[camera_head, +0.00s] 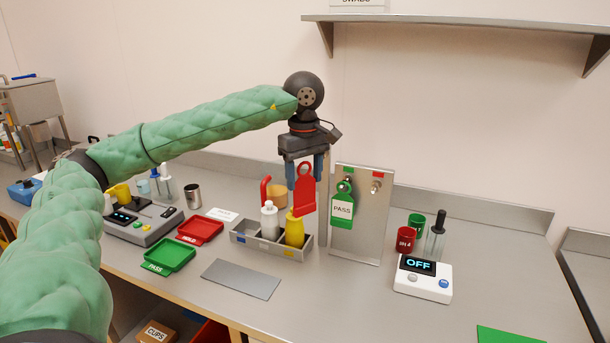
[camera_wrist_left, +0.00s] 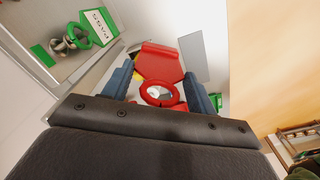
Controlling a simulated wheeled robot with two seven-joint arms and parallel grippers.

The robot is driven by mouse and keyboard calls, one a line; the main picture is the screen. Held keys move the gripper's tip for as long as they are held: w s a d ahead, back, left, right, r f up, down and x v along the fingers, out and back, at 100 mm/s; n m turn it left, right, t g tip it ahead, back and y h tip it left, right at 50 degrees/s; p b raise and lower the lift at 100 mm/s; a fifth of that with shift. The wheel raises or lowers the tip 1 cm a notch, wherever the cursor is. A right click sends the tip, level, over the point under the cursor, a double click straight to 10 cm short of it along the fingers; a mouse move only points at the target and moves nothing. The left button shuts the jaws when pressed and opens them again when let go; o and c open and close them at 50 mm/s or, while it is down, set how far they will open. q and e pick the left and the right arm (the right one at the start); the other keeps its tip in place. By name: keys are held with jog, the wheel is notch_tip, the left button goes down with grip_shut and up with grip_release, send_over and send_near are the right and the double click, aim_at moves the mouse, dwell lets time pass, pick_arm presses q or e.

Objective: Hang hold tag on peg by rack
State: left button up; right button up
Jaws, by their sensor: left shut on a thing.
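My left gripper (camera_head: 304,184) is shut on a red hold tag (camera_head: 305,203), with the tag's ring up between the blue fingers. The tag hangs upright above the grey divided caddy, to the left of the metal rack panel (camera_head: 357,240). In the left wrist view the red tag (camera_wrist_left: 160,62) sits between the fingers (camera_wrist_left: 160,88). The panel has a bare peg (camera_head: 376,187) under a red mark, and a green PASS tag (camera_head: 342,211) hangs from the other peg, under a green mark. The PASS tag shows at upper left in the wrist view (camera_wrist_left: 98,24). My right gripper is out of view.
The caddy (camera_head: 270,248) holds a white bottle (camera_head: 269,219) and a yellow bottle (camera_head: 294,230) below the tag. Red (camera_head: 200,230) and green (camera_head: 168,256) trays lie left. A white OFF device (camera_head: 422,281) and cups stand right of the panel. A shelf (camera_head: 460,24) is overhead.

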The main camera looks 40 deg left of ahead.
pick_arm(q)
jog(key=m, duration=0.4)
jog(key=shift+d, duration=0.2)
jog(key=m, duration=0.4)
jog(key=shift+s, duration=0.1)
jog(key=shift+m, duration=1.6)
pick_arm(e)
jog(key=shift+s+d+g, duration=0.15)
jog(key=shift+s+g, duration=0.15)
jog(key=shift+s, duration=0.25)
pick_arm(q)
jog(key=shift+a, duration=0.1)
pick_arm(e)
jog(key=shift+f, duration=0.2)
